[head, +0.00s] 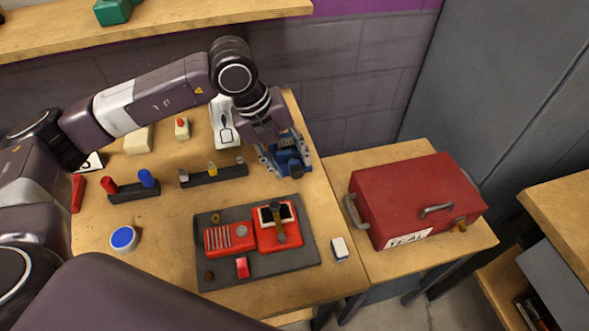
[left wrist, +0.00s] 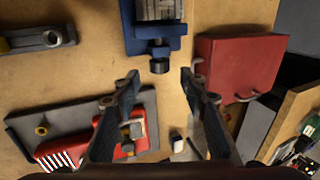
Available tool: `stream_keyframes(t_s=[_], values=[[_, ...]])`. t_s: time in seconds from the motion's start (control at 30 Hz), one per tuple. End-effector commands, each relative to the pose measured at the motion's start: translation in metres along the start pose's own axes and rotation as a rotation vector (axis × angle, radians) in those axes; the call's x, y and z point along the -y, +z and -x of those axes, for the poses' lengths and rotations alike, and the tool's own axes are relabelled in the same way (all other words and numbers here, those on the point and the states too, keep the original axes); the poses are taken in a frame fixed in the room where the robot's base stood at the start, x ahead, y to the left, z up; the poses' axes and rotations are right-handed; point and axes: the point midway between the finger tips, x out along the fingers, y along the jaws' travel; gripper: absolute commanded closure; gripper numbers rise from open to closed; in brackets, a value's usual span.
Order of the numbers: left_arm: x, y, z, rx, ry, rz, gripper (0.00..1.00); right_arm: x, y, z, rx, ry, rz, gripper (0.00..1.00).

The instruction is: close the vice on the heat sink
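The blue vice (head: 291,163) stands near the right back of the bench, partly covered by my gripper in the head view. In the left wrist view the vice (left wrist: 145,44) is at the top centre, with its dark screw knob (left wrist: 160,66) facing my fingers. The grey finned heat sink (left wrist: 156,9) sits in the vice, cut off by the top edge; I cannot tell how tightly the jaws hold it. My left gripper (left wrist: 160,76) is open and empty, its fingertips spread to either side of the knob's line. My right gripper is not in view.
A red toolbox (head: 415,195) stands right of the bench. A dark mat (head: 215,276) with red parts lies in front of the vice. A small rack (head: 214,175) is left of the vice. A small white block (head: 339,249) lies near the bench's right edge.

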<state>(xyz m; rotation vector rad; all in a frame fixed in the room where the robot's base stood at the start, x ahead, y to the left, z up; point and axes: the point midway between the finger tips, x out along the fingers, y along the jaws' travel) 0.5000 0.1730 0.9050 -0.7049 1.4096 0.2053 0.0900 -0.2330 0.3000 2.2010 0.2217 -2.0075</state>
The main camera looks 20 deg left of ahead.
Motion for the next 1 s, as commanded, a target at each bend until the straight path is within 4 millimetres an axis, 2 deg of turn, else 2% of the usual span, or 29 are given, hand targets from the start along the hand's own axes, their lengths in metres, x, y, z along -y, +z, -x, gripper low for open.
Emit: stream_keyframes(t_s=[0.1, 0.23, 0.6, 0.93, 1.0], values=[[0.000, -0.001, -0.018, -0.002, 0.002, 0.000, 0.61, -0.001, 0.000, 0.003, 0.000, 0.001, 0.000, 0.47], [0.000, 0.000, -0.032, -0.001, 0.001, -0.001, 0.61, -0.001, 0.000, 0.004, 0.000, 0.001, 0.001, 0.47], [0.000, 0.000, -0.039, 0.001, 0.001, -0.001, 0.62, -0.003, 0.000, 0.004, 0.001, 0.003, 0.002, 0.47], [0.000, 0.000, -0.038, 0.001, 0.001, -0.001, 0.98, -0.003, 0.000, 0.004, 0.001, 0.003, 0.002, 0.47], [0.000, 0.000, -0.038, 0.001, 0.001, -0.001, 1.00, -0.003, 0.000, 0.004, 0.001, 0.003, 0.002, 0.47]])
